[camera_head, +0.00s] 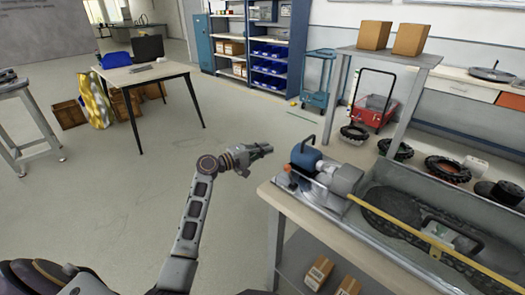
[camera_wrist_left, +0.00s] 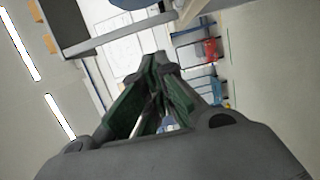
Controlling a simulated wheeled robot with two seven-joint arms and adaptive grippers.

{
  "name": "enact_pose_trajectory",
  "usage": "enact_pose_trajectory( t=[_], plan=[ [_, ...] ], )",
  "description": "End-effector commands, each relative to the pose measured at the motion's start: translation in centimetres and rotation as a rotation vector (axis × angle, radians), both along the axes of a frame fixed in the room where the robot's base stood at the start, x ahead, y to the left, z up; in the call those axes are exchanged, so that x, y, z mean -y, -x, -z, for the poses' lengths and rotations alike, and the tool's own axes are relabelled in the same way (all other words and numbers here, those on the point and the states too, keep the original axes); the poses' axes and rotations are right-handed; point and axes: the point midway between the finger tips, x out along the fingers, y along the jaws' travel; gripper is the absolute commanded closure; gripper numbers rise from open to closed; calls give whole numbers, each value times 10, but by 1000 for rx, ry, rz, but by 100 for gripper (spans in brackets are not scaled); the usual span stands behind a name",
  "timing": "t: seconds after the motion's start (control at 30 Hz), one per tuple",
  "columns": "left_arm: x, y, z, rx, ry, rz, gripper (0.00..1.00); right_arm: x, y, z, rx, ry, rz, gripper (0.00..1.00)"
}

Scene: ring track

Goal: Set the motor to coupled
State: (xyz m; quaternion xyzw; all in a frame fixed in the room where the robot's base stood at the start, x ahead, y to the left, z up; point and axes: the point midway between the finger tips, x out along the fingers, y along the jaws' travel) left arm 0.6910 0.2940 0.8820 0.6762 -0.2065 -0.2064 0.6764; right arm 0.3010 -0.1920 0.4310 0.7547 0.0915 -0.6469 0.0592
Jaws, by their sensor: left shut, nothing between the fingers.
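The motor (camera_head: 305,158) is a blue rounded unit with a black handle, at the left end of the bench (camera_head: 310,219). A grey metal housing (camera_head: 346,180) stands to its right, with small grey parts between the two. I cannot tell whether motor and housing are joined. An orange knob (camera_head: 287,168) shows at the motor's left side. My left gripper (camera_head: 265,149) is just left of the motor, apart from it, above the floor. It is shut and empty; its fingertips also meet in the left wrist view (camera_wrist_left: 160,62). My right gripper is not in view.
A yellow bar (camera_head: 420,235) runs along the tray on the bench. Cardboard boxes (camera_head: 318,272) sit on the shelf below. A raised shelf (camera_head: 388,54) carries two boxes behind the bench. A desk (camera_head: 145,74) stands at the far left. The floor between is clear.

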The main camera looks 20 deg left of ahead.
Motion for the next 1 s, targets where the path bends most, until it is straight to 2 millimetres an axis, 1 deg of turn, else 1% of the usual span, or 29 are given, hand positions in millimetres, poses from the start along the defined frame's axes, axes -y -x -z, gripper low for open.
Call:
enact_pose_trajectory(
  t=[0.13, 0.4, 0.7, 0.8, 1.0],
  plan=[
    [10, -14, 0, 0, 1, 1, 100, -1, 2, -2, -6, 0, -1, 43],
    [26, -38, 0, 1, 1, 1, 100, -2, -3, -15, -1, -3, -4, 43],
    [40, -58, 0, 1, 1, 1, 100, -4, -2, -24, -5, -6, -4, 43],
    [44, -64, 0, 1, 1, 1, 100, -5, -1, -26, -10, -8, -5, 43],
    [61, -56, 0, 0, 1, 1, 100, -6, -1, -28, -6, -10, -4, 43]
  ],
)
